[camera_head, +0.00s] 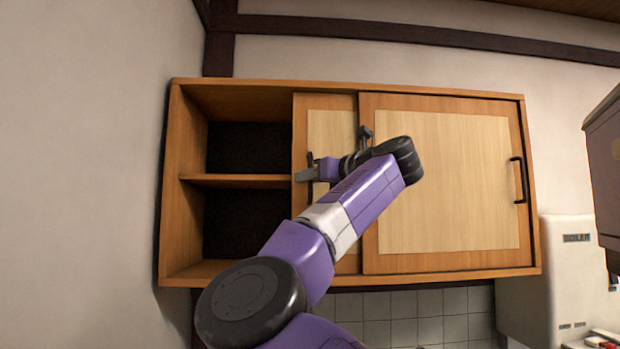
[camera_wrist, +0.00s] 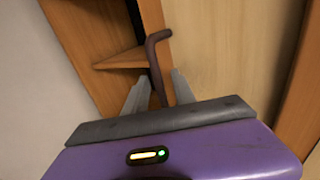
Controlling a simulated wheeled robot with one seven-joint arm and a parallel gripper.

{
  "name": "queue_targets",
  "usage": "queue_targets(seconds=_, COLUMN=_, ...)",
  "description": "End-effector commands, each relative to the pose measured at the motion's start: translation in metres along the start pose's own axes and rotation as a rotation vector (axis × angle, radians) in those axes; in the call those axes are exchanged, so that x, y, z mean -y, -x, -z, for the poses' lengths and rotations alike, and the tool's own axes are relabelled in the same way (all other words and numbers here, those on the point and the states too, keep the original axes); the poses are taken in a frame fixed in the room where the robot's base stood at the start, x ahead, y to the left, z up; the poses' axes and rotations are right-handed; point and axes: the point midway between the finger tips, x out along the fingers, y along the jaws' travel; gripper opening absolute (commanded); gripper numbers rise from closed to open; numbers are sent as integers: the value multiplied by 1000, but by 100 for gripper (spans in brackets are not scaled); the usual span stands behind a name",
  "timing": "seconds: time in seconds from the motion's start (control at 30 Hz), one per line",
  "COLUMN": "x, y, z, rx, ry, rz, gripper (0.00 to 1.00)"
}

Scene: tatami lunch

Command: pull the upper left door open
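The wooden wall cabinet (camera_head: 440,275) has sliding doors. Its left door (camera_head: 328,130) stands slid to the right, partly behind the right door (camera_head: 450,180), and the left bay is uncovered. The left door's dark upright handle (camera_head: 310,158) is near its left edge and also shows in the wrist view (camera_wrist: 155,55). My gripper (camera_head: 308,174) is at this handle. My arm hides part of both doors.
The uncovered bay has a shelf (camera_head: 235,181) and looks empty. The right door has a black handle (camera_head: 519,180) at its right edge. A wall stands close on the left. A white appliance (camera_head: 565,270) is below right, and a dark object (camera_head: 606,170) is at the right edge.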

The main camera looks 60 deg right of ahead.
Motion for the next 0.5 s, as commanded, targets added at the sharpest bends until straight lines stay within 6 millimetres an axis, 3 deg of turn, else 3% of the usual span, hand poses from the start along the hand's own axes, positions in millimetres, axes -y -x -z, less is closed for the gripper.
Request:
queue_targets(seconds=0.33, x=0, y=2, z=0, rx=1, ry=0, rz=1, gripper=33)
queue_targets(seconds=0.5, x=0, y=23, z=2, rx=3, ry=0, rz=2, gripper=33)
